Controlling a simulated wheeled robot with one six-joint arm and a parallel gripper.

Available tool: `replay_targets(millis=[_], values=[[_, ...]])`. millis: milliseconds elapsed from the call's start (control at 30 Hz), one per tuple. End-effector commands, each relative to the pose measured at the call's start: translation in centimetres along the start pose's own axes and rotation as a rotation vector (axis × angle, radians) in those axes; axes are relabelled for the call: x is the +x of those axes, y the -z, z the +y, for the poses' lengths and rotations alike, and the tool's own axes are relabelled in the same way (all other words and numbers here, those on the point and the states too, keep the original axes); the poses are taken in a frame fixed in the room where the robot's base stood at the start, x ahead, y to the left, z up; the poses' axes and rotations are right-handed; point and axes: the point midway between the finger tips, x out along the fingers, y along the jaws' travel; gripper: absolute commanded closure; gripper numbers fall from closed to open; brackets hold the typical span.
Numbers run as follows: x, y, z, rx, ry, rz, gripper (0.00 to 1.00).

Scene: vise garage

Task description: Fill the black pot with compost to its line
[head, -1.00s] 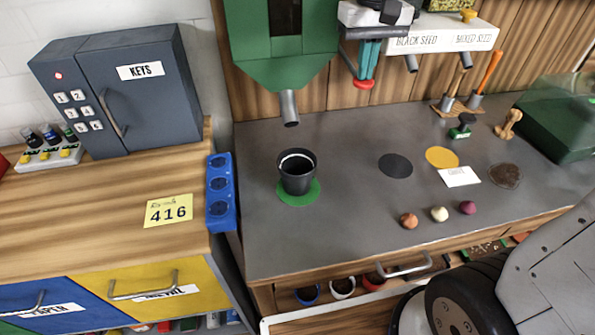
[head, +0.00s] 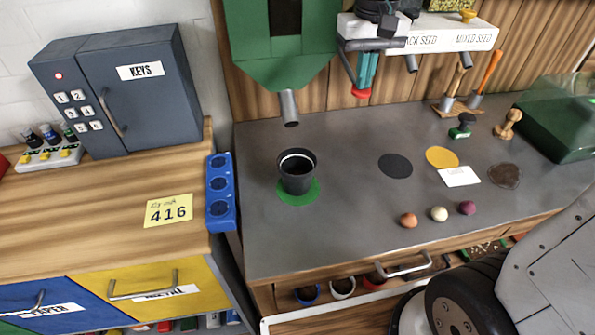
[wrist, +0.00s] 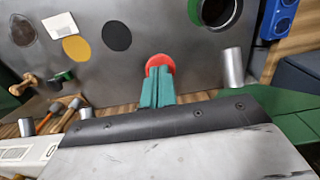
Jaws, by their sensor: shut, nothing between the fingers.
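The black pot (head: 297,178) stands upright on a green disc (head: 299,198) on the grey bench, with a pale line inside its rim. Its inside is dark, and I cannot tell how much compost it holds. A green hopper (head: 280,60) hangs on the wall behind it, its metal spout (head: 289,108) pointing down above and behind the pot. My gripper (head: 361,92), teal with red tips, is shut and empty in the air right of the hopper. The wrist view shows the gripper (wrist: 159,65), the spout (wrist: 232,68) and part of the pot (wrist: 220,12).
Right of the pot lie a black disc (head: 396,165), a yellow disc (head: 442,157), a white card (head: 459,176) and a dark brown round patch (head: 505,175). Three small balls line the front. A white seed dispenser (head: 470,35) is behind my gripper. A blue rack (head: 220,190) stands left.

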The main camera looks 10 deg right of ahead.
Motion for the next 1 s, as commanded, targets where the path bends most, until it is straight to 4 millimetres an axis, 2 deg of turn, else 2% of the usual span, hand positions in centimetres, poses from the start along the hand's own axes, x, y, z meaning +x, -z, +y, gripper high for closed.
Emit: replay_targets(millis=[600, 1000], values=[[-4.8, 0.1, 0.0, 0.000, 0.000, 0.003, 1.00], [-5.1, 0.0, 0.0, 0.000, 0.000, 0.003, 1.00]])
